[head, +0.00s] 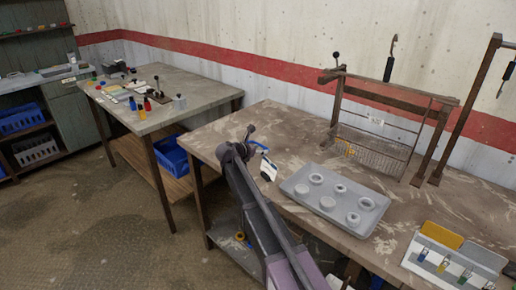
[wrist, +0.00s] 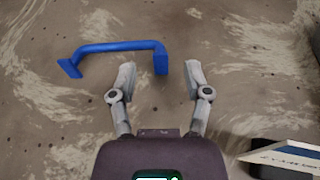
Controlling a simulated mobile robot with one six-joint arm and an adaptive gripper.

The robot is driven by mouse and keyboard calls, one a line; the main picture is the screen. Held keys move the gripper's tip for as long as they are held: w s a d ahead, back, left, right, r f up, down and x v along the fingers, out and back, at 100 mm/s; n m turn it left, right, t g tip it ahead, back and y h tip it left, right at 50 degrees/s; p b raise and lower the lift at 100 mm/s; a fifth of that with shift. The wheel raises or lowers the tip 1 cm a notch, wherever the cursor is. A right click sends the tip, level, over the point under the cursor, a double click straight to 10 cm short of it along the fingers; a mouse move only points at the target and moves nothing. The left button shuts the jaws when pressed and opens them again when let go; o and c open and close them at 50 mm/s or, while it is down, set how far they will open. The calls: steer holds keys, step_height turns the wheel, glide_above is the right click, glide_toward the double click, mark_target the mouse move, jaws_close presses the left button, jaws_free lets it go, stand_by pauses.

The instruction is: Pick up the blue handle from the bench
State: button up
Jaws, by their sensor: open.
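The blue handle (wrist: 120,46) lies on the bench (head: 290,125) in the wrist view, a bent bar with a foot at each end. In the head view a small part of the handle (head: 260,146) shows beside my arm near the bench's left end. My gripper (wrist: 158,72) is open and empty over the bench, its fingers pointing toward the handle. The handle's right foot is just beyond and between the fingertips; its left end reaches well left of them. In the head view my arm hides most of the gripper and the bench below it.
A dark block with a white and blue top (wrist: 288,155) lies right of my gripper; it also shows in the head view (head: 268,170). A grey tray with several white rings (head: 301,189) stands to the right. A rack frame (head: 388,87) stands at the back.

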steer(key=shift+b+x, duration=0.55)
steer(key=shift+x, duration=1.25)
jaws_close()
